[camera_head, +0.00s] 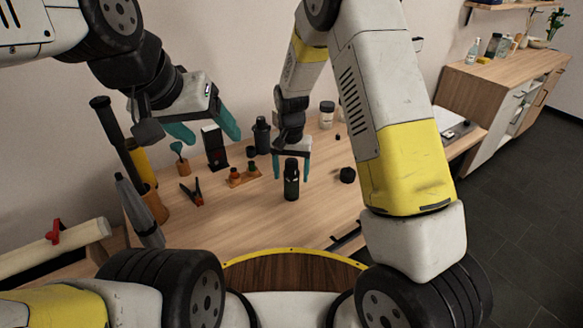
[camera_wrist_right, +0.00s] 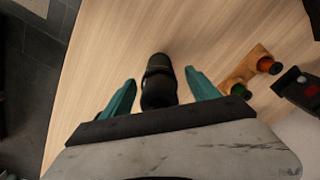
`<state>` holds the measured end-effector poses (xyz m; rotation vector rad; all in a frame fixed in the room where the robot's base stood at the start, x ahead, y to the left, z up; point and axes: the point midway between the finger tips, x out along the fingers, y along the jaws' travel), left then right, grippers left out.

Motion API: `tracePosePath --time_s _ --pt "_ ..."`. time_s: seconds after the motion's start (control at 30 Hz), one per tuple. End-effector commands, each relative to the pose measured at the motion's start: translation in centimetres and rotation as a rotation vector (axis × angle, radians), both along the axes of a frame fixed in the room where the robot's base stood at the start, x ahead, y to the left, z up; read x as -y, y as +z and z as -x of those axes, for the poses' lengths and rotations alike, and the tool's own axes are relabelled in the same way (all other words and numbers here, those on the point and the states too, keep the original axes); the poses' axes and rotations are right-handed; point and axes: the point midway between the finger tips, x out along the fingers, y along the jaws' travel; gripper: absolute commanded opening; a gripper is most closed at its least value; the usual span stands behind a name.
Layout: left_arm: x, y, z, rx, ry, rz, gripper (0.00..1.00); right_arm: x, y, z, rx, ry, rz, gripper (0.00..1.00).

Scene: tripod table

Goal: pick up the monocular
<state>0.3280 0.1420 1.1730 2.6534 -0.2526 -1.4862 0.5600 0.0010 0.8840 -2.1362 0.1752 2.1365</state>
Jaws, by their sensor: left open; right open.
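The monocular (camera_head: 291,181), a small dark upright cylinder, stands on the wooden table (camera_head: 240,220). My right gripper (camera_head: 291,171) is open above it, pointing down, with teal fingers on either side. In the right wrist view the monocular (camera_wrist_right: 158,84) lies between the two open fingers (camera_wrist_right: 160,80), with a visible gap on the right side; its lower end is hidden by the gripper body. My left gripper (camera_head: 210,136) is open and empty, above the back left of the table.
A wooden stand with small knobs (camera_head: 243,176), a black box (camera_head: 214,147), a dark bottle (camera_head: 261,135) and a clamp (camera_head: 192,192) are to the left. A black round cap (camera_head: 347,175) lies to the right. The table's front middle is clear.

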Motion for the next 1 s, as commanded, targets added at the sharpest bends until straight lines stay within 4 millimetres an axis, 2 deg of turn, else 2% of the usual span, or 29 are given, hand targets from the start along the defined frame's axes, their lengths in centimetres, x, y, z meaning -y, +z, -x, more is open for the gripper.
tracePosePath --time_s 0.1,0.2,0.43,0.47,0.8,1.0 --pt "0.0 0.0 0.0 0.000 0.000 0.000 0.69 0.1 -1.8 0.1 -0.002 0.000 0.001 0.70" --pt "0.0 0.0 0.0 0.000 0.000 0.000 0.69 0.1 -2.5 0.1 -0.001 0.000 0.001 0.70" --pt "0.0 0.0 0.0 0.000 0.000 0.000 0.69 0.1 -2.5 0.0 0.000 0.000 0.000 0.70" --pt "0.0 0.0 0.0 0.000 0.000 0.000 0.69 0.1 -2.5 0.0 0.000 0.000 0.000 0.66" --pt "0.0 0.0 0.0 0.000 0.000 0.000 0.69 0.1 -2.5 0.0 0.000 0.000 0.000 0.00" --pt "0.0 0.0 0.0 0.000 0.000 0.000 0.69 0.1 -2.5 0.0 0.001 0.000 -0.001 0.00"
